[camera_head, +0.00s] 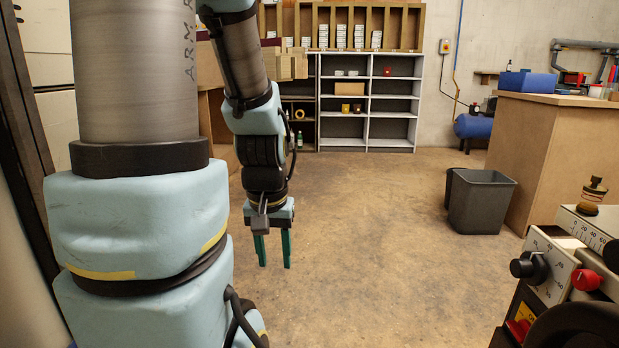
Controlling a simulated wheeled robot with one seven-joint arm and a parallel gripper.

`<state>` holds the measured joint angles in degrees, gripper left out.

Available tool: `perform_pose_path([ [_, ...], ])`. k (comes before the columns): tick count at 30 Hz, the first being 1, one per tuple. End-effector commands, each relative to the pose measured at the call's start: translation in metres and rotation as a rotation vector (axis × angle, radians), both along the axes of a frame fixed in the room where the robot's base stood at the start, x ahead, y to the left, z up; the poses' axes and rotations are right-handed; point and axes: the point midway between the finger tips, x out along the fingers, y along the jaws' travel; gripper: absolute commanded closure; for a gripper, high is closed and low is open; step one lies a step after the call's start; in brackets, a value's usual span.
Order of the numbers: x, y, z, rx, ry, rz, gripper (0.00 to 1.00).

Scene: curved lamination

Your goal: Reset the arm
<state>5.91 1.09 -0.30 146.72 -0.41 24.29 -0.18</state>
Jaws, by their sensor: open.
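My arm comes down from the top left of the head view, and its large links fill the left side. My gripper (274,264) hangs at the arm's end, left of the middle, with its two green fingers pointing down. The fingers stand apart with bare floor showing between them. My gripper is open and empty, over the concrete floor (360,230), and it touches nothing that I can see.
A grey bin (480,205) stands at the right by a wooden bench (545,140) with a blue box (527,82). White shelves (392,112) stand at the back. A machine with knobs (550,268) fills the lower right corner. The middle floor is clear.

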Motion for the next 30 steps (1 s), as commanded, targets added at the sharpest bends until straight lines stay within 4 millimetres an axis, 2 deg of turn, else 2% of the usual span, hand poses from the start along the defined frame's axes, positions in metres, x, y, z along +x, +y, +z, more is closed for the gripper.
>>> perform_pose_path([
  [1, 0.000, 0.000, 0.023, 0.000, 0.000, 0.000, 0.55],
  [5, 0.000, 0.000, 0.058, 0.000, -0.001, 0.000, 0.55],
  [24, 0.001, 0.000, 0.257, 0.001, -0.001, -0.001, 0.55],
  [30, 0.001, 0.000, 0.300, 0.001, -0.001, -0.001, 0.55],
])
